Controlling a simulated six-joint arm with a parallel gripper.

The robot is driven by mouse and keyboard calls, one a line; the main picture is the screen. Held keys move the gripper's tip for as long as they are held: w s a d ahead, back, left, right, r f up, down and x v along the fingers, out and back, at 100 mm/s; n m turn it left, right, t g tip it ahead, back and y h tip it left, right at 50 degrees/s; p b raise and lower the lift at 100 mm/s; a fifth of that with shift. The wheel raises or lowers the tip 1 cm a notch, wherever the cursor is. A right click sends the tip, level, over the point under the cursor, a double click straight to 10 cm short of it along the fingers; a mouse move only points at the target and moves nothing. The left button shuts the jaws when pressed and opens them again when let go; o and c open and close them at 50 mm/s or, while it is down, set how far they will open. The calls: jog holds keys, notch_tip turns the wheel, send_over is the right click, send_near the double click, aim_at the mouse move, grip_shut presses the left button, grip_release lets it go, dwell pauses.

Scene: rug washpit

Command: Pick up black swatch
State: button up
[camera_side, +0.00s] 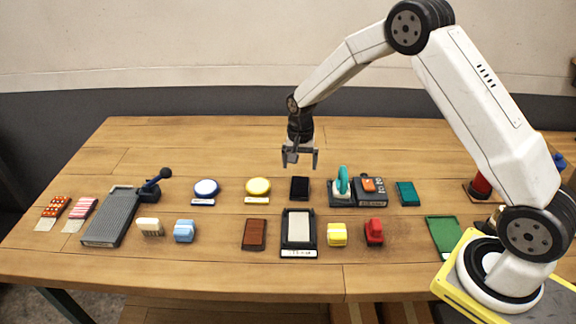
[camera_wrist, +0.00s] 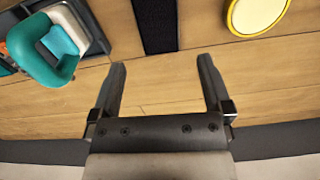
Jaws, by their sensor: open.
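The black swatch (camera_side: 300,188) lies flat on the wooden table, near the middle, in the side view. In the wrist view the black swatch (camera_wrist: 155,24) shows at the top, cut off by the picture's edge, ahead of the space between the fingers. My gripper (camera_side: 300,163) is open and empty, pointing down above the table and a little behind the swatch. In the wrist view its two fingers (camera_wrist: 162,72) are spread wide with bare wood between them. The fingers are apart from the swatch.
A yellow round dish (camera_side: 258,186) lies left of the swatch. A teal-handled tool (camera_side: 342,183) on a dark base stands close on its right. In front are a brown block (camera_side: 255,234) and a black tray with a pale pad (camera_side: 299,252). The table behind is clear.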

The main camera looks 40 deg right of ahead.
aim_at(300, 186)
jog(key=shift+s+f, duration=0.2)
jog(key=shift+f, duration=3.7)
jog(key=c, duration=1.1)
jog(key=shift+r, duration=0.15)
jog(key=shift+r, duration=0.8)
jog(key=shift+s+a+r, duration=0.2)
jog(key=shift+s+r, duration=1.65)
jog(key=shift+s, duration=0.5)
jog(key=shift+s+a+r, duration=0.25)
jog(key=shift+s+r, duration=1.65)
jog(key=shift+s, duration=0.4)
jog(key=shift+s+a+r, duration=0.2)
jog(key=shift+s+r, duration=1.65)
jog(key=shift+s, duration=0.5)
